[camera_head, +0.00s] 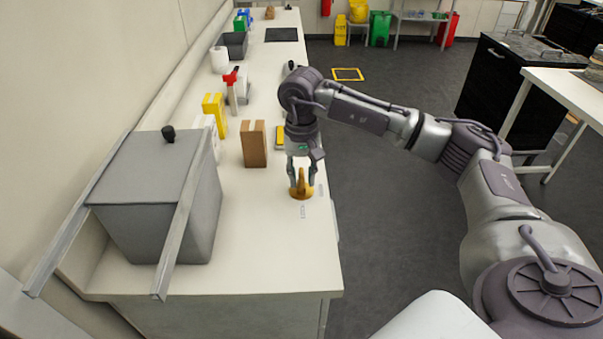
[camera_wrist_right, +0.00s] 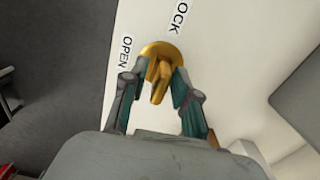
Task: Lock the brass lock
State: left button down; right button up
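The brass lock (camera_head: 301,191) sits on the white bench top near its right edge. It has a round base and a raised turning handle. In the right wrist view the brass lock (camera_wrist_right: 160,75) shows with its handle slightly tilted, between the labels "OPEN" (camera_wrist_right: 126,52) and a cut-off "OCK" (camera_wrist_right: 181,18). My right gripper (camera_head: 302,181) points down over the lock. Its fingers, also in the wrist view (camera_wrist_right: 155,98), are apart on either side of the handle, with a gap at the left finger. Contact at the right finger is unclear. My left gripper is not in view.
A grey lidded bin (camera_head: 165,205) stands at the left of the bench with metal rails beside it. A brown block (camera_head: 255,145), a yellow box (camera_head: 214,112) and a red-topped bottle (camera_head: 231,90) stand behind the lock. The bench front is clear.

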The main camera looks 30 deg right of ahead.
jog(key=shift+o, duration=0.3)
jog(key=shift+w+r, duration=0.1)
jog(key=shift+r, duration=0.15)
jog(key=shift+r, duration=0.35)
notch_tip(320, 180, up, 11)
